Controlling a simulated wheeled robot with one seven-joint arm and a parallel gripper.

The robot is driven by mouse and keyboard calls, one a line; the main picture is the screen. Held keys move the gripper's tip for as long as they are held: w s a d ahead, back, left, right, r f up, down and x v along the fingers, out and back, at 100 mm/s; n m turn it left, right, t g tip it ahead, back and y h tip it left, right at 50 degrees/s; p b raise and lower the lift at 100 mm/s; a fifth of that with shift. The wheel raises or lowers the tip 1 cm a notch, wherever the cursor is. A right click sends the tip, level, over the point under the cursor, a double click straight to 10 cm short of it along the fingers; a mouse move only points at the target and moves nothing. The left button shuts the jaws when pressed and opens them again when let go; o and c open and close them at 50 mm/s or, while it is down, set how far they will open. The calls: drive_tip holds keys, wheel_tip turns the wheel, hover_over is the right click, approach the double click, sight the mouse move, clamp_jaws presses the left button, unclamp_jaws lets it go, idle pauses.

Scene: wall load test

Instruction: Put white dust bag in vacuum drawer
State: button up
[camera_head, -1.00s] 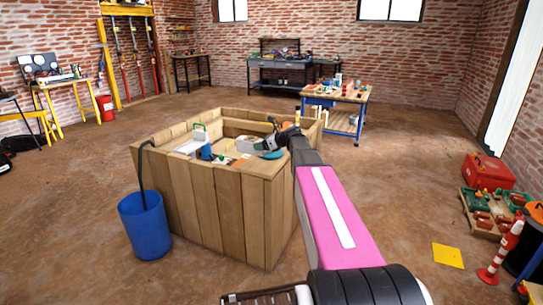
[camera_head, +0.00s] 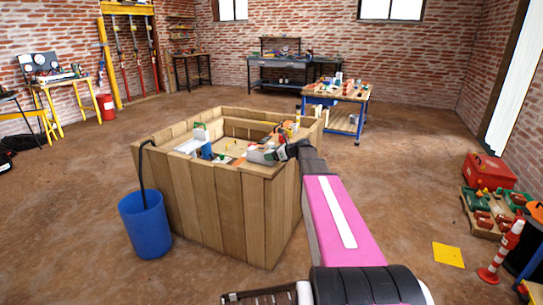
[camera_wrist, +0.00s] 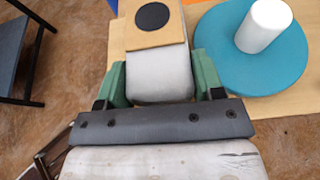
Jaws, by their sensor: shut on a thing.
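The white dust bag (camera_wrist: 160,75) has a tan card plate (camera_wrist: 150,32) with a black round spot at its far end. My gripper (camera_wrist: 162,84) is shut on the bag, with a green finger against each side in the wrist view. The bag is over or close to a light wooden surface; the gap cannot be judged. In the head view my gripper (camera_head: 268,155) is small at the near right corner of the wooden counter (camera_head: 225,205). I cannot make out the vacuum drawer for certain in either view.
A teal disc (camera_wrist: 250,70) with a white cylinder (camera_wrist: 264,25) lies right of the bag. Small items, including a blue one (camera_head: 206,151), sit on the counter. A blue bin (camera_head: 146,225) stands at its left. A workbench (camera_head: 336,94) stands behind; open floor surrounds the counter.

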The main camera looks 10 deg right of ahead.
drive_tip(key=o, duration=0.9)
drive_tip(key=shift+f, duration=0.1)
drive_tip(key=shift+o, duration=0.2)
